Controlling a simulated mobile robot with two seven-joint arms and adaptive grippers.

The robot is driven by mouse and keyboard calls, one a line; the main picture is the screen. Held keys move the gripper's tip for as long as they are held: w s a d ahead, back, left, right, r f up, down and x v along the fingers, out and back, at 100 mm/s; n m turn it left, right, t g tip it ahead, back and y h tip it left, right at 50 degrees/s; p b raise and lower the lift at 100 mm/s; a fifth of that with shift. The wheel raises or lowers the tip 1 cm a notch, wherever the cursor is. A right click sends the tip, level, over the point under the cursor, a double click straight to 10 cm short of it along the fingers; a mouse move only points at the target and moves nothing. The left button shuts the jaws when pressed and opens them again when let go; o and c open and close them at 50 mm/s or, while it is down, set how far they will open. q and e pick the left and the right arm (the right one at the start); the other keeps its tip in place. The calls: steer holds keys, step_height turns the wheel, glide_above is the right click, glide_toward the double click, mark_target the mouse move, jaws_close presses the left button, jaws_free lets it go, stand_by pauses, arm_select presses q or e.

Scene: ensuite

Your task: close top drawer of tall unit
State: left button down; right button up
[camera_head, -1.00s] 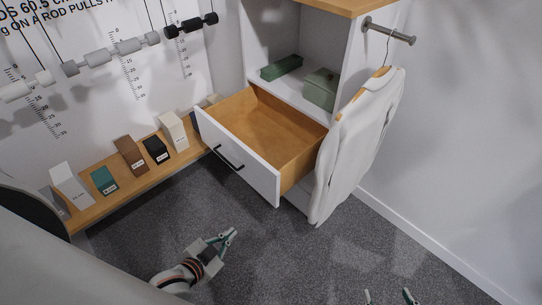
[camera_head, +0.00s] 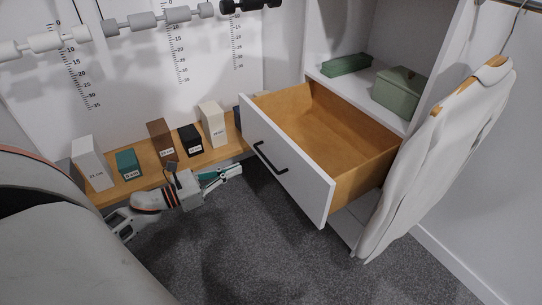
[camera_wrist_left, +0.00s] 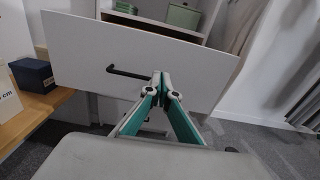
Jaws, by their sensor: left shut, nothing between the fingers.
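The top drawer (camera_head: 285,160) of the tall unit (camera_head: 386,25) is pulled well open. Its wooden inside (camera_head: 335,130) is empty, and its white front carries a black bar handle (camera_head: 268,158). My left gripper (camera_head: 238,168) is shut and empty, a little left of the drawer front and apart from it. In the left wrist view, the gripper's fingertips (camera_wrist_left: 161,78) point at the white drawer front (camera_wrist_left: 140,50), with the black handle (camera_wrist_left: 125,71) just left of them. My right gripper is not in view.
A white garment (camera_head: 440,150) hangs at the unit's right side, close to the drawer. A low wooden shelf (camera_head: 150,180) with several labelled blocks runs along the left wall. Green boxes (camera_head: 398,92) stand on the unit's shelf above. Grey carpet (camera_head: 280,250) is clear in front.

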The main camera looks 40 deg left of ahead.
arm_select(q)
steer(key=w, duration=0.1)
glide_toward(282, 150)
steer(key=x, duration=0.5)
steer(key=shift+w+d+r, duration=0.15)
steer(key=shift+r, duration=0.05)
steer(key=shift+w+d, duration=0.3)
steer(key=shift+w, duration=0.35)
steer(key=shift+w, duration=0.1)
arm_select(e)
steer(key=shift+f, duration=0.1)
